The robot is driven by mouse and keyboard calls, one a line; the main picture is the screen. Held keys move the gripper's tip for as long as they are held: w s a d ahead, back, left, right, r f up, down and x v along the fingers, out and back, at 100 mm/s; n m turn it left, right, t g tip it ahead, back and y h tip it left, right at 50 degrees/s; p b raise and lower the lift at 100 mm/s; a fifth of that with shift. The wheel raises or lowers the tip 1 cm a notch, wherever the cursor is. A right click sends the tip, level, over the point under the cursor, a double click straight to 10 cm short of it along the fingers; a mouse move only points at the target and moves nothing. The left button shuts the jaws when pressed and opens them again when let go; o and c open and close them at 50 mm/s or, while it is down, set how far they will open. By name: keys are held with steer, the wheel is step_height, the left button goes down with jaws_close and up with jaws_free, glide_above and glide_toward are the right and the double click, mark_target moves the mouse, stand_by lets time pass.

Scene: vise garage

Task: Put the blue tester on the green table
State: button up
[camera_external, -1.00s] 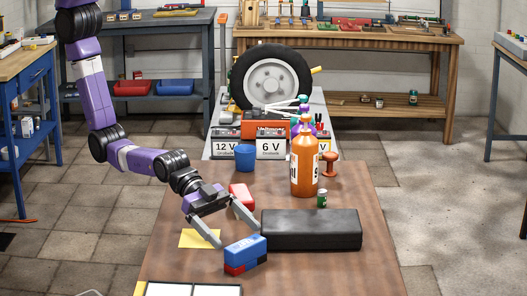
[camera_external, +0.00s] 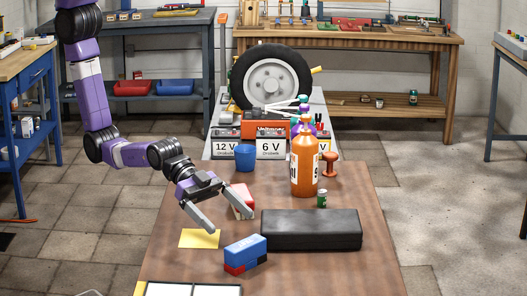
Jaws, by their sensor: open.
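A small blue box with white marks (camera_external: 245,248), which looks like the blue tester, lies on the brown wooden table (camera_external: 190,270) near its front. Red and dark parts show under its blue top; I cannot tell whether they belong to it. My gripper (camera_external: 232,224) is open and empty, its fingers spread and pointing down toward the front. It is above and a little behind the blue box, seemingly apart from it. I cannot make out a green table in this view.
A black case (camera_external: 311,230) lies right of the blue box. A yellow sheet (camera_external: 199,239) lies left. A red-and-white item (camera_external: 242,204) is partly behind my gripper. An orange bottle (camera_external: 304,170), blue cup (camera_external: 245,158) and small green can (camera_external: 321,198) stand farther back.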

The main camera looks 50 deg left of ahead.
steer(key=w+d+r+n+t+b, duration=0.1)
steer(key=w+d+n, duration=0.1)
steer(key=w+d+r+n+t+b, duration=0.1)
steer(key=w+r+n, duration=0.1)
steer(key=w, duration=0.1)
steer(key=w+d+r+n+b, duration=0.1)
steer(key=w+d+n, duration=0.1)
steer(key=w+n, duration=0.1)
steer(key=shift+d+r+t, duration=0.35)
steer(key=shift+t, duration=0.05)
steer(key=w+d+r+n+t+y+b, duration=0.25)
steer(key=w+r+n+b, duration=0.2)
steer(key=n, duration=0.45)
steer(key=n+g+y+b, duration=0.5)
steer(key=n+b, duration=0.1)
steer(key=n, duration=1.3)
glide_toward(251, 259)
steer(key=shift+w+d+f, duration=0.2)
steer(key=shift+w+f, duration=0.2)
steer(key=shift+f, duration=0.3)
steer(key=shift+s+f+g, duration=0.15)
steer(key=shift+f+g, duration=0.05)
steer(key=shift+g, duration=0.05)
steer(key=shift+d+f, duration=0.15)
steer(key=shift+f, duration=0.1)
steer(key=shift+d+b+x, duration=0.2)
steer(key=shift+b+x, duration=0.3)
steer(key=shift+x, duration=2.95)
steer(key=shift+r, duration=0.15)
